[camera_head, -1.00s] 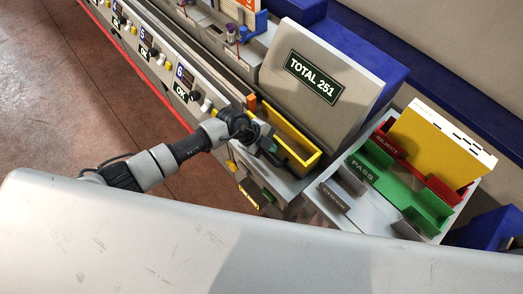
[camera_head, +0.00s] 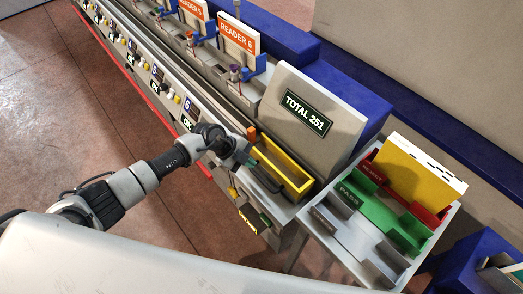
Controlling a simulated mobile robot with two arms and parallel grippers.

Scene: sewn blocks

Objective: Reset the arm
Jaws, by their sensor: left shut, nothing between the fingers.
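My left arm comes in from the left, and my left gripper (camera_head: 246,160) is shut and empty. It is beside the yellow open-topped bin (camera_head: 284,173) at the end of the long counter, near a dark handle-like part (camera_head: 268,181). I cannot tell whether it touches the bin's edge. My right arm and gripper are not in view.
A grey panel reading TOTAL 251 (camera_head: 308,108) stands behind the bin. To the right is a tray (camera_head: 327,236) with red, green PASS (camera_head: 379,212) and grey slots, and a yellow card (camera_head: 415,176) upright. Reader stations (camera_head: 235,40) line the counter. Floor at left is clear.

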